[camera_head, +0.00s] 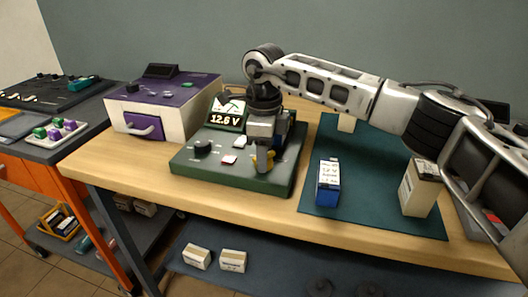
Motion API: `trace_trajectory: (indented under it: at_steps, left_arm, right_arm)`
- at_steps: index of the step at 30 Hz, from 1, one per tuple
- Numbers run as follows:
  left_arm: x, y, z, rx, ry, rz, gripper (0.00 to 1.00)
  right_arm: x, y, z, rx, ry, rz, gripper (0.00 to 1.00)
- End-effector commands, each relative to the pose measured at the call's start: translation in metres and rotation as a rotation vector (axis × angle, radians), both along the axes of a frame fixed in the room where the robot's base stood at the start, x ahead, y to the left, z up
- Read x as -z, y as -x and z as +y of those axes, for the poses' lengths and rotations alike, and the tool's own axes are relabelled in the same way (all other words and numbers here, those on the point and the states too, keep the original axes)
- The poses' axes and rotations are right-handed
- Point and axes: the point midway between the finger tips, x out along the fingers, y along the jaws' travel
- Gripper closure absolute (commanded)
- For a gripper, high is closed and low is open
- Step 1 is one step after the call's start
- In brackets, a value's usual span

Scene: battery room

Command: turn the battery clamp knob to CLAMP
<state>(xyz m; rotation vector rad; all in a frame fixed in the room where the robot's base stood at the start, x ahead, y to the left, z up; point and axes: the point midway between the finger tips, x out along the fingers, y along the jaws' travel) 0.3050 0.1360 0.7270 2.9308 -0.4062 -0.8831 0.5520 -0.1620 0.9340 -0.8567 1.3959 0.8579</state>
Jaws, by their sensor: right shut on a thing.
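A green battery tester (231,182) stands on the wooden bench, its display (226,120) reading 12.6 V. My right gripper (264,163) reaches down over the right part of the tester's top. It is shut on what appears to be the clamp knob, which the fingers mostly hide. Yellow shows at the fingertips. I cannot read the knob's setting or the CLAMP mark. A bluish shape just behind the gripper is partly hidden. A separate black knob (203,147) sits at the tester's left. My left gripper is not in view.
A blue battery (327,184) and a beige battery (419,188) stand on the dark green mat (375,212) at right. A purple-topped white box (163,106) stands left of the tester. The bench's front strip (240,208) is clear.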

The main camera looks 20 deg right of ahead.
Motion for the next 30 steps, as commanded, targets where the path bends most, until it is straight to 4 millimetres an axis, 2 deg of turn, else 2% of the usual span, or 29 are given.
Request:
trace_trajectory:
  at_steps: [10, 25, 26, 27, 28, 30]
  left_arm:
    - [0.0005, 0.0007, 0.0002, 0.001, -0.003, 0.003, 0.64]
    - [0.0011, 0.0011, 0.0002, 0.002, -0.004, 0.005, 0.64]
    - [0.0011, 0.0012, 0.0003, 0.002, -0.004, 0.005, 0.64]
    - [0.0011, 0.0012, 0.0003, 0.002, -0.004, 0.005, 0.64]
    - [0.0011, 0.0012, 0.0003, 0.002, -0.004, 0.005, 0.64]
    - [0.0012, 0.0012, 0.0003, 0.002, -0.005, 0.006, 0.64]
  right_arm:
    - [-0.0014, -0.0007, -0.0007, 0.125, 0.001, -0.003, 0.87]
    - [-0.0015, -0.0008, -0.0006, 0.144, 0.001, -0.003, 0.87]
    - [-0.0015, -0.0008, -0.0006, 0.144, 0.0, -0.004, 0.62]
    - [-0.0015, -0.0008, -0.0006, 0.144, 0.0, -0.004, 0.5]
    - [-0.0014, -0.0008, -0.0006, 0.143, 0.0, -0.004, 0.42]
    - [-0.0012, -0.0006, -0.0005, 0.143, 0.0, -0.002, 0.42]
